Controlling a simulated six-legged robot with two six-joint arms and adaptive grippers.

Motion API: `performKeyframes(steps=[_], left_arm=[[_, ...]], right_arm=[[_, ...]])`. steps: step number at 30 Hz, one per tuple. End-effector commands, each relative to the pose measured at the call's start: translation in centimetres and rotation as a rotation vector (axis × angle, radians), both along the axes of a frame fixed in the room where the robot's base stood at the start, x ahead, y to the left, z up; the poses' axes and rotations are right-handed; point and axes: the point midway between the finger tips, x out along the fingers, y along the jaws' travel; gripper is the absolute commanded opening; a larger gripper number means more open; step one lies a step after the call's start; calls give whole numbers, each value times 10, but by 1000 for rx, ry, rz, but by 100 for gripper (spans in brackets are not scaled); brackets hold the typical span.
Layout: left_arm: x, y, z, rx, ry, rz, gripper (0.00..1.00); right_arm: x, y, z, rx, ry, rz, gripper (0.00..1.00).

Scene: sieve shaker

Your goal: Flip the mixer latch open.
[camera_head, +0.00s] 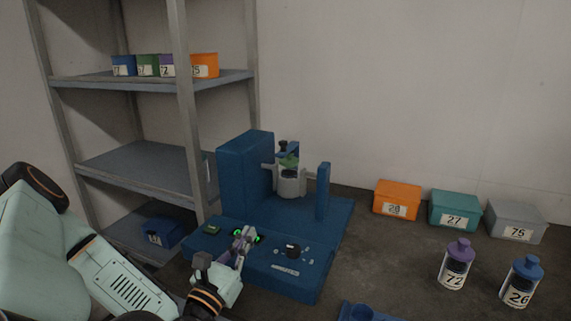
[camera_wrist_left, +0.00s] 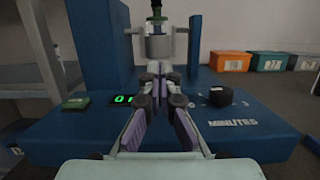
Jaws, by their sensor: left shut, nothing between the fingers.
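The blue mixer (camera_head: 247,170) stands on the bench at the centre, with a tall block at left and a thinner post at right. A grey vessel (camera_head: 290,181) with a green and black top is held between them. It also shows in the left wrist view (camera_wrist_left: 158,46), straight ahead of the fingers. I cannot make out the latch clearly; a small dark piece (camera_head: 284,147) sits at the vessel's top. My left gripper (camera_head: 247,233) is shut and empty over the mixer's front panel, apart from the vessel. My right gripper is not in view.
The panel carries a black knob (camera_head: 293,250), a green button (camera_head: 212,230) and a lit green display (camera_wrist_left: 123,99). Orange (camera_head: 397,200), teal (camera_head: 455,211) and grey boxes (camera_head: 516,222) stand right. Bottles 72 (camera_head: 455,265) and 26 (camera_head: 521,283) stand front right. A metal shelf (camera_head: 140,168) rises left.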

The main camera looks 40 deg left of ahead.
Motion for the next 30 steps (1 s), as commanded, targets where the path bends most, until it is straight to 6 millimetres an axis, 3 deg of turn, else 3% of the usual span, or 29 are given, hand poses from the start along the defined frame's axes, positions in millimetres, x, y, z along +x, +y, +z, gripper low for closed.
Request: performKeyframes(steps=[9,13,30], left_arm=[[-4,-1,1,-1,-5,2,0],[3,1,2,-1,-6,1,0],[99,32,24,3,-4,0,0]], right_arm=[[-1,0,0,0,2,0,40],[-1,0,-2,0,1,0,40],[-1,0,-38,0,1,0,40]])
